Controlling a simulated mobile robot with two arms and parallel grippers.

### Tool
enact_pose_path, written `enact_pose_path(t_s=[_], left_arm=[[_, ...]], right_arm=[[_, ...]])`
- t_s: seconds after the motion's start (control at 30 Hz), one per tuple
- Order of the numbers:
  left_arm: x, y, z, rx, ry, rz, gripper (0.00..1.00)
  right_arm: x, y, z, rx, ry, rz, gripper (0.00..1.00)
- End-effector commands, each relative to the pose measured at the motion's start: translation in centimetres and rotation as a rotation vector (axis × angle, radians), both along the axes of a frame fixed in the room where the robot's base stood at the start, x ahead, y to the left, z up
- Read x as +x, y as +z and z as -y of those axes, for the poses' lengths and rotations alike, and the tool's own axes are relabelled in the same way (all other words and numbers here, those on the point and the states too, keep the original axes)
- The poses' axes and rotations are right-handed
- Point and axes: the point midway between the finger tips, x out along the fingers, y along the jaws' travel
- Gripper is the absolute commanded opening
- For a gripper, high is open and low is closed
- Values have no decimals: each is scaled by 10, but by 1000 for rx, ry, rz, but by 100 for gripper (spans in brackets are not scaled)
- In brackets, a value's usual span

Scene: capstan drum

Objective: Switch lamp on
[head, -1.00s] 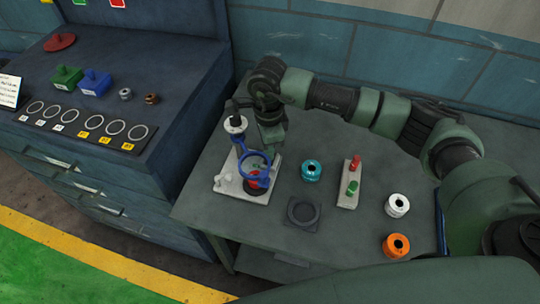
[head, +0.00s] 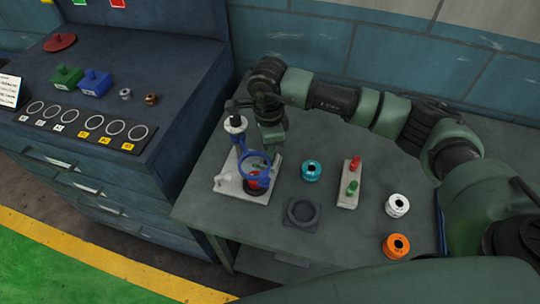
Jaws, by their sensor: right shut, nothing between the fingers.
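A stand with a blue ring (head: 241,170) on a blue arm and a white-collared post (head: 235,124), apparently the lamp, stands on a pale base plate (head: 233,187) at the table's left. A red and dark part shows through and below the ring. I cannot tell whether the lamp is lit. A pale block with a red knob (head: 355,162) and a green knob (head: 352,187) lies to the right. My right gripper (head: 267,158) is shut and empty, pointing down just behind and right of the ring. Whether it touches the stand is unclear. My left gripper is not in view.
Teal (head: 311,170), white (head: 397,205) and orange (head: 396,246) spools stand on the table (head: 340,235), with a dark ring fixture (head: 301,212) in front. A blue cabinet (head: 120,180) with small parts stands left. The wall (head: 400,65) is behind.

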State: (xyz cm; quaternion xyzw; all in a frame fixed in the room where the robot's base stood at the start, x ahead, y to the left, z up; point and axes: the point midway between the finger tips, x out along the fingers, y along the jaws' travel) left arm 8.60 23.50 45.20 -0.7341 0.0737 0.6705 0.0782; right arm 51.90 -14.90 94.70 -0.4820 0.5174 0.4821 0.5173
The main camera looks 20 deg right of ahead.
Motion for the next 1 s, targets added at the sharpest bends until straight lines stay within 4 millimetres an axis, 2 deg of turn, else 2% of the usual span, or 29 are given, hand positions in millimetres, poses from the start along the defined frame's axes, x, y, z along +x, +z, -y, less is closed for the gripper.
enact_pose_path(t_s=[1.0], left_arm=[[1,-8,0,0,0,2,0]], right_arm=[[0,-9,0,0,0,0,0]])
